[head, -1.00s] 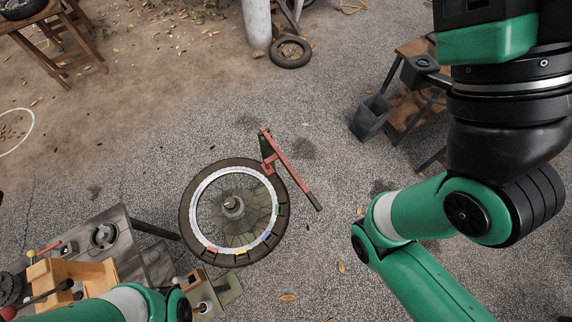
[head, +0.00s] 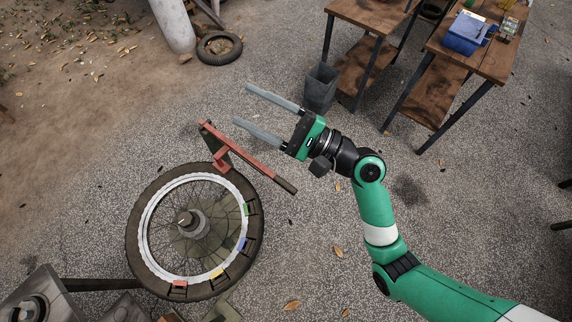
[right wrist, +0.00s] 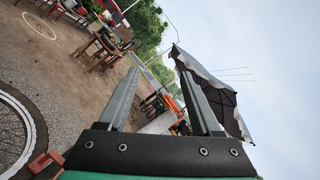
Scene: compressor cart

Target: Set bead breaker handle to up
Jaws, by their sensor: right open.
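The bead breaker handle (head: 248,158) is a red bar with a dark grip at its lower right end. It slants down to the right beside the upper right of a spoked wheel (head: 140,228) with a black tyre. A bit of its red part (right wrist: 42,162) shows at the lower left in the right wrist view. My right gripper (head: 240,105) is open and empty, its two grey fingers pointing left, above and right of the handle in the head view. The fingers also show apart in the right wrist view (right wrist: 160,75). My left gripper is not in view.
A grey bin (head: 320,88) and wooden tables (head: 432,98) stand at the upper right, one with a blue box (head: 465,36). A loose tyre (head: 220,48) lies by a pale post (head: 172,25). A metal bench (head: 35,295) is at the lower left. Gravel right of the wheel is free.

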